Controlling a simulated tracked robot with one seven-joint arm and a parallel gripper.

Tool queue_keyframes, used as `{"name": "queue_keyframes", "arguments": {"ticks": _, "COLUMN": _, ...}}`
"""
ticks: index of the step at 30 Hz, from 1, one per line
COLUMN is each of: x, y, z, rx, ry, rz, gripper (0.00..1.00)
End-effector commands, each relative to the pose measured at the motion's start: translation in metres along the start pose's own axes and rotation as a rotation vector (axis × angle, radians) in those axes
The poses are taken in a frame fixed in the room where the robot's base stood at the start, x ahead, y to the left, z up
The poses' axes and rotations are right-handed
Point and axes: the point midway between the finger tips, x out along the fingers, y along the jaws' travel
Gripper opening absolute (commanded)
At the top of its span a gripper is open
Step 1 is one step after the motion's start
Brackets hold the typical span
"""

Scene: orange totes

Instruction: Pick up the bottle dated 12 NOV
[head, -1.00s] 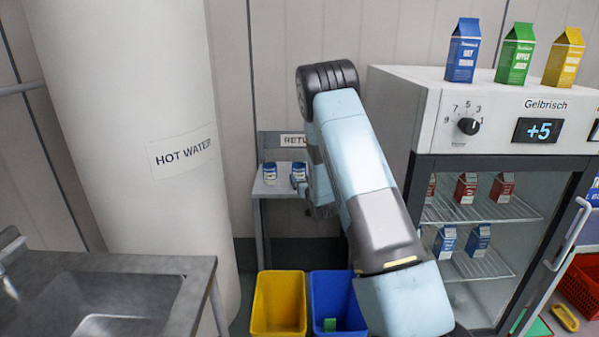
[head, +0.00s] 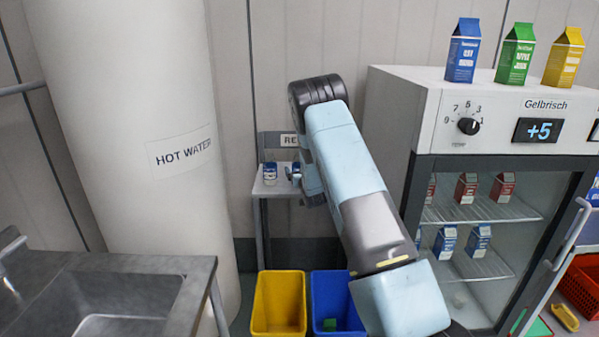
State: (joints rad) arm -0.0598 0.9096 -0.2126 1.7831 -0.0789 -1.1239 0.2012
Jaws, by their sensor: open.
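No date reading 12 NOV is legible in the head view, so I cannot tell which thing is that bottle. Two small blue-and-white containers stand on a small grey shelf (head: 268,190) under a sign partly hidden by my arm. The left container (head: 270,174) shows clearly. The right container (head: 290,170) is partly covered by my gripper (head: 299,182), which is small and seen from behind at the shelf's right side. My gripper is open; I cannot tell whether its fingers touch the right container.
A glass-door fridge (head: 435,120) with cartons inside and on top stands right. A yellow bin (head: 279,300) and a blue bin (head: 328,285) stand below the shelf. A hot water tank (head: 120,110) and a sink counter (head: 195,290) are left.

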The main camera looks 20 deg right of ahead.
Motion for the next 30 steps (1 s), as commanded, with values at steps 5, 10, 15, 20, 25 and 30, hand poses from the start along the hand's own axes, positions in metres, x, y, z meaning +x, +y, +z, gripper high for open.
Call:
{"name": "queue_keyframes", "arguments": {"ticks": 5, "x": -0.0001, "y": 0.0000, "z": -0.0002, "rx": 0.000, "ry": 0.000, "rz": 0.000, "gripper": 0.78}}
{"name": "queue_keyframes", "arguments": {"ticks": 10, "x": -0.0002, "y": 0.0000, "z": -0.0003, "rx": 0.000, "ry": 0.001, "rz": 0.000, "gripper": 0.62}}
{"name": "queue_keyframes", "arguments": {"ticks": 15, "x": -0.0002, "y": 0.0000, "z": -0.0003, "rx": 0.000, "ry": 0.001, "rz": 0.000, "gripper": 0.45}}
{"name": "queue_keyframes", "arguments": {"ticks": 20, "x": -0.0002, "y": 0.0001, "z": -0.0006, "rx": 0.000, "ry": 0.001, "rz": 0.000, "gripper": 0.34}}
{"name": "queue_keyframes", "arguments": {"ticks": 25, "x": -0.0002, "y": 0.0001, "z": -0.0006, "rx": 0.000, "ry": 0.001, "rz": 0.000, "gripper": 0.34}}
{"name": "queue_keyframes", "arguments": {"ticks": 30, "x": -0.0001, "y": 0.0001, "z": -0.0024, "rx": 0.000, "ry": 0.001, "rz": 0.000, "gripper": 0.34}}
